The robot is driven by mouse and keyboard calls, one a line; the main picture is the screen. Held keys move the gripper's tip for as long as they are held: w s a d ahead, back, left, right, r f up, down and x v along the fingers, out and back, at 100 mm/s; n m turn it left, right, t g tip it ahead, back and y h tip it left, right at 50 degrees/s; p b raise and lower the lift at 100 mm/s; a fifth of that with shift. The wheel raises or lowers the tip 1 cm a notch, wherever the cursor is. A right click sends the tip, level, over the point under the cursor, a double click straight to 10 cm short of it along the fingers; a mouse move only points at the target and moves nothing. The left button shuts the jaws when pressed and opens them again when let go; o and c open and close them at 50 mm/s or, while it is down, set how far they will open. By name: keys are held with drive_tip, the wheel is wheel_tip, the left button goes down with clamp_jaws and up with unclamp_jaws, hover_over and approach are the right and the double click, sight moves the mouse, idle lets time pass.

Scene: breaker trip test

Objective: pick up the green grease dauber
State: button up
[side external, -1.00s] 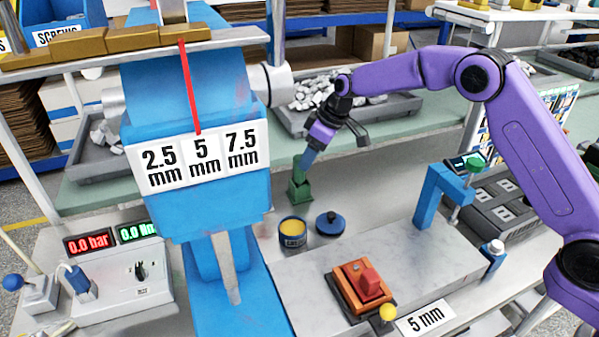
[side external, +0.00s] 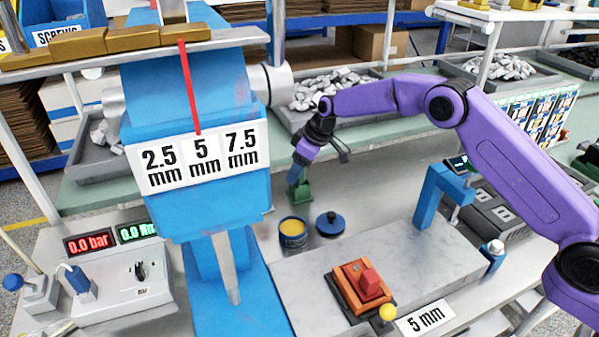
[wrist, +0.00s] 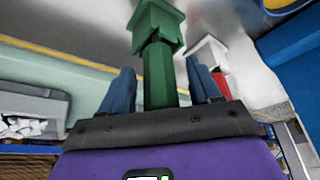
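The green grease dauber (side external: 300,190) stands upright on the grey surface behind the grease tin, its wider block part at the bottom. My gripper (side external: 295,172) is over it, pointing down, with its blue fingers at the dauber's upper part. In the wrist view, the dauber's green handle (wrist: 158,75) stands between the two blue fingers (wrist: 160,90). A gap shows on each side of the handle, so the gripper looks open around it. The fingers hide part of the dauber in the side view.
A blue tin of yellow grease (side external: 293,232) and a dark blue lid (side external: 330,224) stand in front of the dauber. A blue press (side external: 215,215) rises at left. An orange fixture with a red part (side external: 362,286) and a blue bracket (side external: 432,195) are to the right.

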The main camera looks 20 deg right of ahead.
drive_tip(key=c, duration=0.9)
drive_tip(key=shift+c, duration=0.2)
wheel_tip(320, 180, up, 10)
drive_tip(key=shift+r, duration=0.1)
